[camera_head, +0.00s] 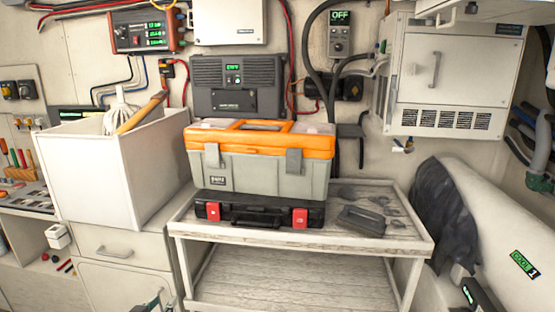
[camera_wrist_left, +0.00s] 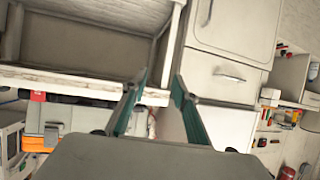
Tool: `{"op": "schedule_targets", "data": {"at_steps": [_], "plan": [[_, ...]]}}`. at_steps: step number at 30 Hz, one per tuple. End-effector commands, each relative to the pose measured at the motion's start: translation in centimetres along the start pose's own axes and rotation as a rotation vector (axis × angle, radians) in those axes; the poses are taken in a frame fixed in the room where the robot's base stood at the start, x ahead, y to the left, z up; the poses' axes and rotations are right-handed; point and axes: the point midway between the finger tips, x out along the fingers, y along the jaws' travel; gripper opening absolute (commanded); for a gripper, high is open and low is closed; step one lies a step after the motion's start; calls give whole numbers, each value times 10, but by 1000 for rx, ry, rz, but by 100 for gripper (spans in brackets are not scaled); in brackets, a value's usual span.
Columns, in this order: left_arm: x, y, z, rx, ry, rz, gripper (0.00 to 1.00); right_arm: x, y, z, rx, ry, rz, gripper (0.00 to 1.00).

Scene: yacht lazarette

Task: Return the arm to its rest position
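My left gripper (camera_head: 158,302) just shows at the bottom edge of the head view, low in front of the white cabinet and left of the workbench. In the left wrist view its two teal fingers (camera_wrist_left: 159,79) are spread apart with nothing held between them. The rest of the left arm is hidden below the head view.
A wooden workbench (camera_head: 408,236) carries an orange-lidded toolbox (camera_head: 262,174), a black case (camera_head: 258,212) and a dark flat item (camera_head: 362,221). A white bin (camera_head: 95,180) stands on the cabinet with a drawer (camera_head: 118,246). A white cylinder (camera_head: 490,215) is at right.

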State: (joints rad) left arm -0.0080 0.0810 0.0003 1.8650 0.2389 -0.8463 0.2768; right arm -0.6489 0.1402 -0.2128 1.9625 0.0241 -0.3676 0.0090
Motion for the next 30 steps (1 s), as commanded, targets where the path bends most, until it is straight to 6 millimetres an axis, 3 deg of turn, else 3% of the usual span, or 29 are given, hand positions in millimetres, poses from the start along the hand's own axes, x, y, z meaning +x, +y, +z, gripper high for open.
{"op": "schedule_targets", "data": {"at_steps": [1, 6, 9, 12, 15, 19, 30], "plan": [[-13, 11, 38, 36, -27, 17, 29, 0, 0, 0, 0, 0, 0, 40], [-63, 49, 137, 140, -74, 91, 29, 0, 0, 0, 0, 0, 0, 40], [-100, 71, 186, 188, -98, 140, 29, 0, 0, 0, 0, 0, 0, 40], [-135, 90, 222, 222, -114, 184, 29, 0, 0, 0, 0, 0, 0, 40], [-161, 103, 245, 241, -123, 217, 29, 0, 0, 0, 0, -1, 0, 40], [-179, 113, 258, 253, -128, 239, 29, 0, 0, 0, 0, -1, 0, 40], [-181, 114, 260, 254, -127, 242, 29, 0, 0, 0, 0, -1, 0, 40]]}}
